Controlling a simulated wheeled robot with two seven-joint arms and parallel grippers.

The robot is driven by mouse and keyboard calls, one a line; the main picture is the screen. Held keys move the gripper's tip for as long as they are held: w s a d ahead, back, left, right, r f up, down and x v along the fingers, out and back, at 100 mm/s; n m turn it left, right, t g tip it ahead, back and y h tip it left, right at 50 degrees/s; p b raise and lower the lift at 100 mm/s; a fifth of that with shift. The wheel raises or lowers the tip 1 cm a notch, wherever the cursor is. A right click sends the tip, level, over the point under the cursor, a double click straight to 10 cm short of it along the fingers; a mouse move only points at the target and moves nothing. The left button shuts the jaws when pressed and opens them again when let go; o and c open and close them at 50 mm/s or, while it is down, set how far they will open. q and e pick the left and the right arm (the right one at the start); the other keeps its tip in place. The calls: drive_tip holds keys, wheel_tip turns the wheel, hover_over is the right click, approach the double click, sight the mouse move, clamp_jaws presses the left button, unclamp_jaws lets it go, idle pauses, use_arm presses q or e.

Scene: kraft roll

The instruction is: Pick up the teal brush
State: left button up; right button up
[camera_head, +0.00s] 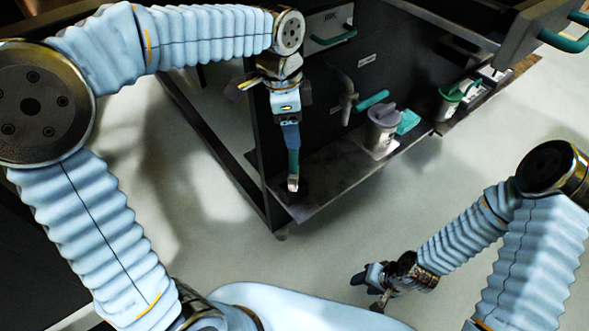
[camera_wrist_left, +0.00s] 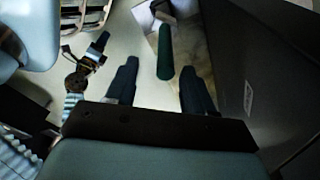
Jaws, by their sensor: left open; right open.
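The teal brush (camera_head: 293,162) stands roughly upright on the low dark shelf, its pale head down and its handle up. In the left wrist view its dark teal handle (camera_wrist_left: 165,52) points towards my left gripper. My left gripper (camera_head: 291,139) is above the brush and points down. It is open, with the near end of the handle between or just beyond its fingertips; contact cannot be told. My right gripper (camera_head: 369,290) is open and empty over the floor at lower right, far from the brush.
A grey lidded canister (camera_head: 382,136) with a teal handle and a teal cloth (camera_head: 408,122) stand further along the shelf (camera_head: 325,185). A green container (camera_head: 447,105) is beyond. The dark cabinet panel (camera_wrist_left: 240,70) rises close beside my left gripper. Floor in front is clear.

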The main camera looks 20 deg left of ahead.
sight(293, 160)
use_arm(q)
drive_tip(key=f, duration=0.5)
drive_tip(key=shift+w+d+f, duration=0.15)
drive_tip(key=shift+w+d, duration=0.05)
drive_tip(key=shift+w, duration=0.2)
drive_tip(key=shift+c, duration=0.5)
clamp_jaws()
